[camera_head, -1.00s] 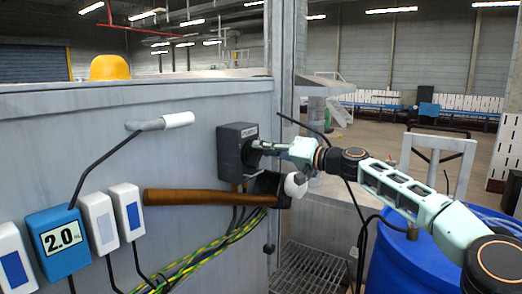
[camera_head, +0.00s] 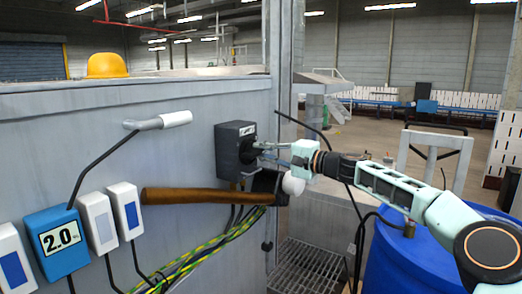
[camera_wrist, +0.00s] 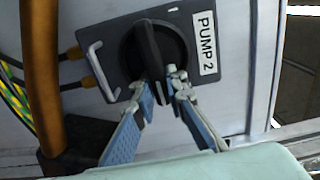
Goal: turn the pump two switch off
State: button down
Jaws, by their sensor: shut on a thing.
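The pump two switch is a dark grey box (camera_head: 235,148) on the side of the grey metal cabinet, with a black rotary knob (camera_wrist: 155,50). In the wrist view a white label (camera_wrist: 207,42) beside the knob reads "PUMP 2". The knob's raised bar points from the top of that picture down towards my fingers. My gripper (camera_wrist: 163,82) is shut on the near end of the bar, one finger at each side. In the head view my gripper (camera_head: 262,152) reaches the box from the right, and the knob is partly hidden by the fingers.
A hammer with a wooden handle (camera_head: 190,196) hangs just below the box, close under my gripper. Yellow-green cables (camera_head: 215,242) run beneath it. A blue box marked 2.0 (camera_head: 58,240) and white boxes are at left. A blue barrel (camera_head: 400,265) stands at right.

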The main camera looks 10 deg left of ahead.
dwell(0.6)
jog(key=c, duration=1.9)
grip_release()
jog(key=shift+c, duration=0.2)
jog(key=v, duration=1.2)
